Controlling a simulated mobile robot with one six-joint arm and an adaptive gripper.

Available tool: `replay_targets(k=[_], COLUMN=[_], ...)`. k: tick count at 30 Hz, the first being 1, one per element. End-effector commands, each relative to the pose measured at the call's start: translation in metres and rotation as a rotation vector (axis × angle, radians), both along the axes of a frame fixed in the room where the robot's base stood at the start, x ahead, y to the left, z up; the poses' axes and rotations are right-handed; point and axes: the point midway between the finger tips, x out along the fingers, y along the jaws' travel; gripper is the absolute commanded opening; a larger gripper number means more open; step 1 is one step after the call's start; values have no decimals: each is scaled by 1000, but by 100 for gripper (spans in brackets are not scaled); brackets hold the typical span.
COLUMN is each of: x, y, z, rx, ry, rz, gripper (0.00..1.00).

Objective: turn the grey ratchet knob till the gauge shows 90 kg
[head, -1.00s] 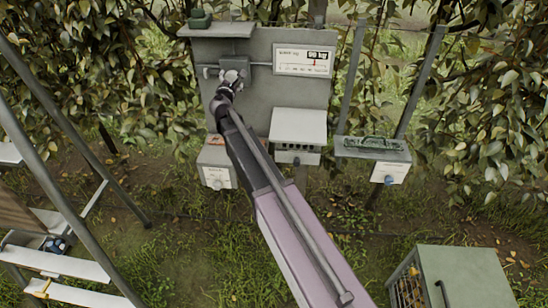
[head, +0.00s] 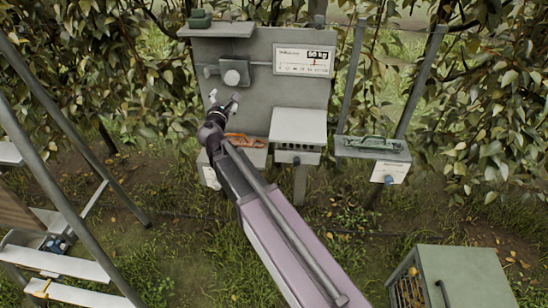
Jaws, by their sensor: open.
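The grey ratchet knob (head: 232,77) is in plain view on its dark grey housing (head: 258,75), on the left half of the upright grey board. The gauge (head: 304,60) is a white panel to its right, with a black readout at the upper right and a red pointer right of the middle of its scale. The readout ends in "kg"; its digits are too small to read surely. My gripper (head: 224,97) is below and slightly left of the knob, fingers spread, empty and apart from it.
Below the board are a box with an orange-brown thing (head: 245,141) on it and a white-topped vented box (head: 298,127). A shelf with a green tool (head: 374,144) stands right.

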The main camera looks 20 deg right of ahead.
Motion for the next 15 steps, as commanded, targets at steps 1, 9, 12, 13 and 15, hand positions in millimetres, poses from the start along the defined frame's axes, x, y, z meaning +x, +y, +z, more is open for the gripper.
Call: replay_targets(k=[1, 9, 12, 13, 15], x=[-1, -14, -19, -20, -24], y=[-8, -36, -46, -49, -55], z=[-7, -29, -38, -40, -47], rx=[32, 200, 259, 278, 319], ry=[2, 12, 16, 17, 19], rz=[-21, -112, -148, -159, -183], gripper=[100, 100, 100, 100, 100])
